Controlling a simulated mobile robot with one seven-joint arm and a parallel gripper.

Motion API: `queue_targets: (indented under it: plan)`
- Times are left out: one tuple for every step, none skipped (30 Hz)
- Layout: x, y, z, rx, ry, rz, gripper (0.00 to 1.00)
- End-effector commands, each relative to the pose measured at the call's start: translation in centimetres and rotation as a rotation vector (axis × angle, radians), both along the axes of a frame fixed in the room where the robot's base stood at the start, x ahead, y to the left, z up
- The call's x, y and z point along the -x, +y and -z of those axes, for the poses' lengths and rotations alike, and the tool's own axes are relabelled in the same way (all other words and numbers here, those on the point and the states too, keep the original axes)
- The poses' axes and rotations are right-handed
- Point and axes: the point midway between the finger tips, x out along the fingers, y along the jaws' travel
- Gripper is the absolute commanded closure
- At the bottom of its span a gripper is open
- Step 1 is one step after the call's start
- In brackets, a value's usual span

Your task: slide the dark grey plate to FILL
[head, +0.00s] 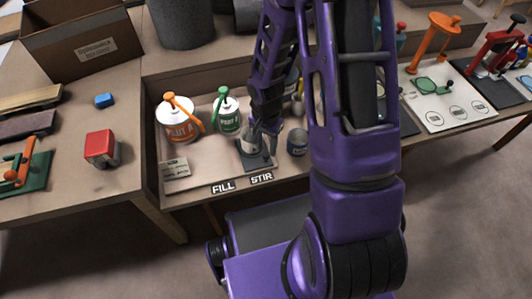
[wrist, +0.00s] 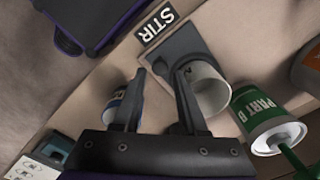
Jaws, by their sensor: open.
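The dark grey plate (head: 257,165) lies on the bench just behind the STIR label (head: 261,178); it also shows beside that label in the wrist view (wrist: 178,45). A pale cup (head: 249,144) stands on the plate, its open mouth visible in the wrist view (wrist: 213,92). The FILL label (head: 222,187) is left of STIR, with bare bench behind it. My gripper (wrist: 161,74) is open at the plate, one finger beside the cup and the other towards the small blue can. In the head view my gripper (head: 264,142) is partly hidden. I cannot tell whether a finger touches plate or cup.
An orange-labelled PART A can (head: 180,120) and a green PART B can (head: 228,115) stand behind the labels. A small blue can (head: 297,142) is right of the plate. A pale card (head: 176,169) lies left of FILL. My arm hides the bench's middle.

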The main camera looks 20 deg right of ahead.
Motion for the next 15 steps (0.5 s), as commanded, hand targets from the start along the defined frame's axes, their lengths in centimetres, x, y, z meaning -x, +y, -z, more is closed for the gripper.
queue_targets:
  plan:
    - [0.1, 0.0, 1.1, -0.001, 0.002, -0.001, 0.58]
    - [0.0, 0.0, 1.4, -0.001, 0.002, 0.000, 0.58]
    - [0.0, 0.0, 1.9, 0.000, 0.001, 0.000, 0.58]
    - [0.0, 0.0, 2.2, 0.000, 0.001, 0.000, 0.58]
    - [0.0, 0.0, 2.4, 0.000, 0.000, 0.000, 0.58]
    - [0.0, 0.0, 2.7, 0.000, 0.000, 0.001, 0.58]
    - [0.0, 0.0, 2.8, 0.001, -0.001, 0.001, 0.58]
    - [0.0, 0.0, 2.9, 0.001, -0.001, 0.001, 0.58]
    - [0.0, 0.0, 3.0, 0.000, 0.000, 0.001, 0.58]
    - [0.0, 0.0, 3.1, 0.000, 0.000, 0.000, 0.58]
    - [0.0, 0.0, 3.1, 0.001, -0.001, 0.001, 0.58]
    - [0.0, 0.0, 3.1, 0.001, -0.001, 0.000, 0.58]
    - [0.0, 0.0, 3.1, 0.001, -0.001, 0.001, 0.58]
    - [0.0, 0.0, 3.1, 0.000, -0.001, 0.001, 0.58]
    - [0.0, 0.0, 3.1, 0.000, -0.001, 0.001, 0.58]
